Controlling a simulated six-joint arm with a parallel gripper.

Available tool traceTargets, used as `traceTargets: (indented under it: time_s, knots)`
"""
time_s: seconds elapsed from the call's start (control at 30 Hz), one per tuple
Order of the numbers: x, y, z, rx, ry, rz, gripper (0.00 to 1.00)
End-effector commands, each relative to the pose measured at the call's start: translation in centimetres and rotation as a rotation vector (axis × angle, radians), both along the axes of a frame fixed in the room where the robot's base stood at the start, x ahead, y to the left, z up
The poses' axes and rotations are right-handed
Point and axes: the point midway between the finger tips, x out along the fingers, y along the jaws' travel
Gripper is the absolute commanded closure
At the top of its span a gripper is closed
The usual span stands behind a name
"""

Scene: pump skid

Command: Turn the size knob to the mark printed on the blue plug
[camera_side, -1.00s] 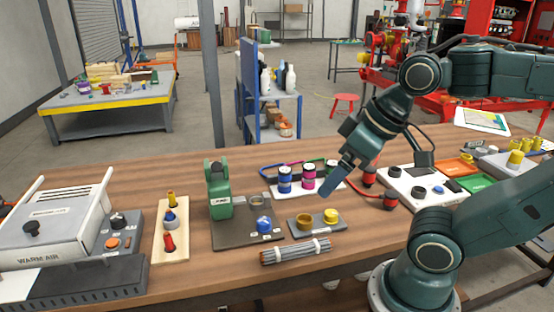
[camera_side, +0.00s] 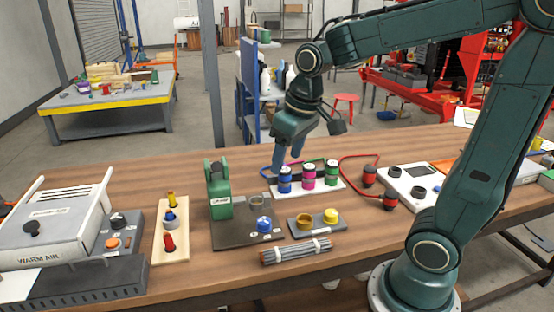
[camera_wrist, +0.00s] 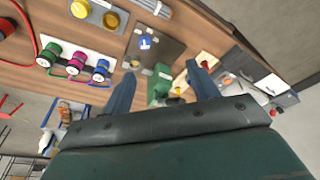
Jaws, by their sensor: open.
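A blue knob (camera_side: 263,225) sits on a dark base plate in front of a small green machine (camera_side: 218,195). The knob also shows in the wrist view (camera_wrist: 146,43) with a white mark, too small to read. A blue plug (camera_side: 284,180) stands at the left end of a white rack, beside a magenta plug (camera_side: 309,177) and a green plug (camera_side: 332,172). The blue plug is in the wrist view too (camera_wrist: 101,70); I cannot read its print. My gripper (camera_side: 287,158) is open and empty, its fingers pointing down above and behind the blue plug.
A grey block (camera_side: 314,222) with a brown and a yellow knob stands right of the dark plate. A bundle of grey rods (camera_side: 296,252) lies in front. A wooden board (camera_side: 170,231) with coloured pieces and the warm air unit (camera_side: 60,220) are to the left. Red cable loops lie right.

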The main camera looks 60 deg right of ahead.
Motion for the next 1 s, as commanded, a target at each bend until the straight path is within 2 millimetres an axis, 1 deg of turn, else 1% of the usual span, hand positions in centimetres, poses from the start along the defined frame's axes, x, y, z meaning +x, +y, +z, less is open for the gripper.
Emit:
traceTargets:
  time_s: [0.03, 0.1, 0.37, 0.6, 0.8, 0.9, 1.0]
  knots:
    - [0.9, -0.4, -0.6, 0.002, 0.020, -0.006, 0.41]
    - [2.0, -1.0, -1.3, 0.003, 0.042, -0.011, 0.41]
    - [6.0, -3.2, -4.7, 0.013, 0.122, -0.034, 0.41]
    - [9.1, -5.4, -8.8, 0.027, 0.193, -0.053, 0.41]
    - [10.7, -6.9, -11.8, 0.037, 0.238, -0.064, 0.41]
    - [11.2, -7.3, -12.7, 0.040, 0.250, -0.067, 0.41]
    - [11.4, -7.5, -13.1, 0.041, 0.255, -0.068, 0.41]
